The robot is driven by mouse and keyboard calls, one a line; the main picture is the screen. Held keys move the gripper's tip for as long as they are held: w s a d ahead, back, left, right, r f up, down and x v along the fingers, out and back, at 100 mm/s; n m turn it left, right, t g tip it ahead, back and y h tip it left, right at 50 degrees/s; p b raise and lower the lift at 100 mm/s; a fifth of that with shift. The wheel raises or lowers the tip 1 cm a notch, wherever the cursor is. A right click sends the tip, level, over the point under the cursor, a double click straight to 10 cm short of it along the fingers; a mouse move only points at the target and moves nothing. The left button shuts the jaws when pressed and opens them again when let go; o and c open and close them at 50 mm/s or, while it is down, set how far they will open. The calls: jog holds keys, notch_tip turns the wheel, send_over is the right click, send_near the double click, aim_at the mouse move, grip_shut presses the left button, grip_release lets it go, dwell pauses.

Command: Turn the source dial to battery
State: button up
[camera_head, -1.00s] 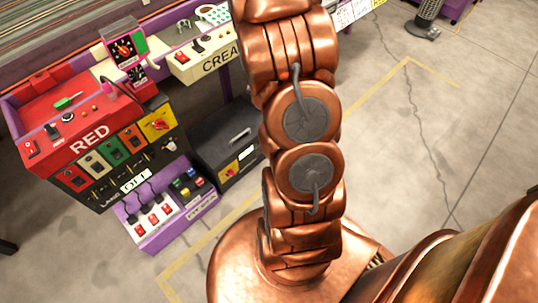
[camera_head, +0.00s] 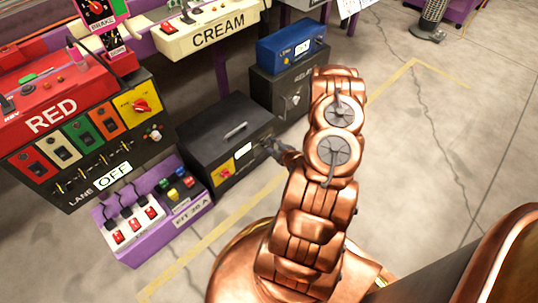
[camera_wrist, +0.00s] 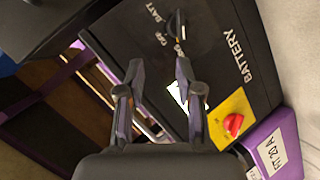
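The source dial (camera_wrist: 177,22) is a black knob on the dark front of the battery box, near the top of the wrist view. BATT, OFF and PS are printed around it; I cannot tell for sure which its pointer marks. My gripper (camera_wrist: 158,66) is open and empty, its two fingers spread in front of the panel, below the dial in the picture and apart from it. In the head view the black battery box (camera_head: 215,142) stands on the floor, with my gripper (camera_head: 274,146) at its front right. The dial is hidden there.
A red knob on a yellow plate (camera_wrist: 233,123) sits on the same panel. The purple tray with switches (camera_head: 150,250) stands left of the box. A dark box (camera_head: 275,92) with a blue unit (camera_head: 290,48) on top stands behind right. Floor at right is clear.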

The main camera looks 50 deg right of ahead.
jog(key=t+h+b, duration=0.1)
jog(key=t+b, duration=0.1)
jog(key=b, duration=0.1)
send_near(265, 144)
jog(key=f, duration=0.1)
jog(key=m+h, duration=0.1)
jog(key=b+x, duration=0.3)
jog(key=x, duration=0.4)
jog(key=shift+w+f, duration=0.25)
jog(key=shift+f, duration=0.05)
jog(key=shift+d, duration=0.1)
jog(key=shift+d, duration=0.1)
grip_shut()
